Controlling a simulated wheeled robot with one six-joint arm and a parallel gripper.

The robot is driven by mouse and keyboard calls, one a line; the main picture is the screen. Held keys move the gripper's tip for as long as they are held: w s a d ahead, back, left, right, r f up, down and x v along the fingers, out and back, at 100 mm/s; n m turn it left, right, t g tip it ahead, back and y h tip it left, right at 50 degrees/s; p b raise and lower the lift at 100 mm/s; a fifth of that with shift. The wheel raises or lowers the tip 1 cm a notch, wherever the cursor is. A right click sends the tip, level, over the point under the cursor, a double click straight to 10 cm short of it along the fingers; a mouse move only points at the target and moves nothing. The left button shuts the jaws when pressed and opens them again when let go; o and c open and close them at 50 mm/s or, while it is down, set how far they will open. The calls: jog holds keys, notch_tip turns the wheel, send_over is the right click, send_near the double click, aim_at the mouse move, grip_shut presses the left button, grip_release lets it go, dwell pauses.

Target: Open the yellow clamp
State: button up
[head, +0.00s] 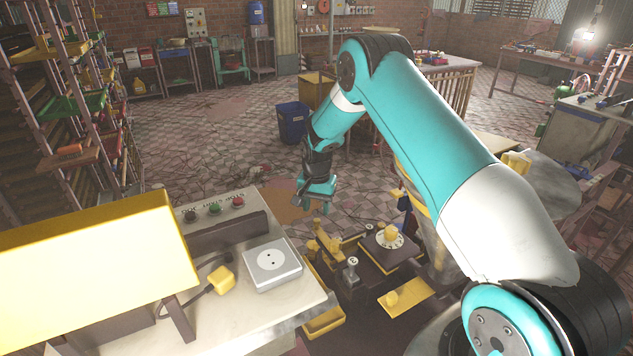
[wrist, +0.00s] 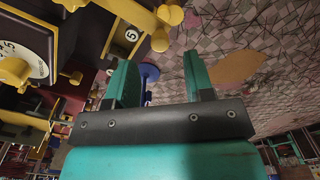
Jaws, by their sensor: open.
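My gripper (head: 316,203) hangs in the air above and a little behind the machine in the head view. Its two teal fingers are apart and hold nothing in the wrist view (wrist: 160,78). A yellow clamp-like part (head: 326,243) stands on the dark machine, below my gripper in the picture and apart from it. In the wrist view a yellow and dark part (wrist: 142,28) with a round numbered plate and yellow knobs lies beyond the left finger. I cannot tell for sure that both are the same clamp, or whether it is open or shut.
A white dial with a yellow knob (head: 390,236) sits on the machine's right part. A yellow pedal-like plate (head: 407,297) is in front. A bench (head: 240,315) with buttons and a grey box (head: 272,264) stands left. A blue bin (head: 292,122) is behind. Tiled floor lies open beyond.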

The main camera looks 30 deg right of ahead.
notch_tip(320, 180, up, 12)
jog(key=b, duration=0.2)
jog(key=shift+f, duration=0.2)
jog(key=shift+a, duration=0.1)
